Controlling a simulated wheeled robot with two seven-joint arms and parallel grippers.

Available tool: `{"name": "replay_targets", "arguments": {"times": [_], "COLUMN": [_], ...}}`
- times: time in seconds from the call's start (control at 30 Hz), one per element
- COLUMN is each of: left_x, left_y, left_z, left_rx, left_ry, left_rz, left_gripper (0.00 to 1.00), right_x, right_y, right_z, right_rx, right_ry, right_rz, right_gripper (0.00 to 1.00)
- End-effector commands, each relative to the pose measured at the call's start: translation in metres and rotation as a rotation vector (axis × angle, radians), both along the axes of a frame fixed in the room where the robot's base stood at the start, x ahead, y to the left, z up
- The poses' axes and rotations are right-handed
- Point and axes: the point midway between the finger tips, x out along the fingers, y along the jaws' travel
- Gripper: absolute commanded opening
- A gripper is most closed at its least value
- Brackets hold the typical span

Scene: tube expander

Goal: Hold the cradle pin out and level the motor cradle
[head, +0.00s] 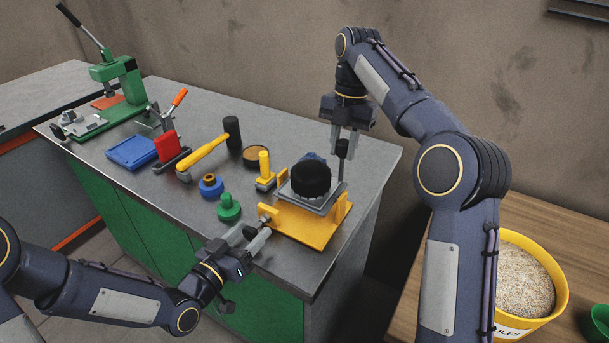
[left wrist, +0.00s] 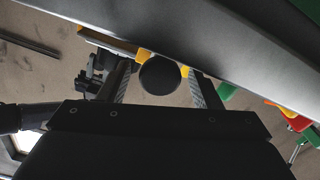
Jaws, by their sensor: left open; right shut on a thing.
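The motor cradle is a grey plate (head: 318,203) carrying a black round motor (head: 311,179), above a yellow base (head: 300,229) at the bench's front right corner. The plate looks tilted. A handle with a black top (head: 342,148) rises from its back right side. My right gripper (head: 346,140) is shut on this black top from above. The cradle pin (head: 265,218) sticks out of the base's left side. My left gripper (head: 256,238) is open at the pin. In the left wrist view its round dark knob (left wrist: 158,76) sits between the open fingers (left wrist: 162,88).
A yellow post block (head: 265,172), green knob (head: 229,208) and blue ring piece (head: 211,186) stand left of the cradle. A yellow bucket (head: 556,270) stands at right.

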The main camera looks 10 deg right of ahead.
Motion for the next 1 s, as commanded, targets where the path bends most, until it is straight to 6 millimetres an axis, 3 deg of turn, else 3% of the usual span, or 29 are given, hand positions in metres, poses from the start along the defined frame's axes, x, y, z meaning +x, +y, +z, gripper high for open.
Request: {"name": "replay_targets", "arguments": {"times": [0.7,1.0], "left_x": [-0.041,-0.046], "left_y": [0.041,0.045], "left_z": [0.000,0.000], "left_rx": [0.000,-0.001], "left_ry": [0.000,0.001], "left_rz": [0.002,0.000], "left_gripper": [0.58,0.58], "right_x": [0.001,0.001], "right_y": [0.000,0.000], "right_z": [0.002,0.002], "right_rx": [0.001,0.001], "right_ry": [-0.006,-0.006], "right_rz": [-0.003,-0.002], "right_gripper": [0.00,0.00]}}
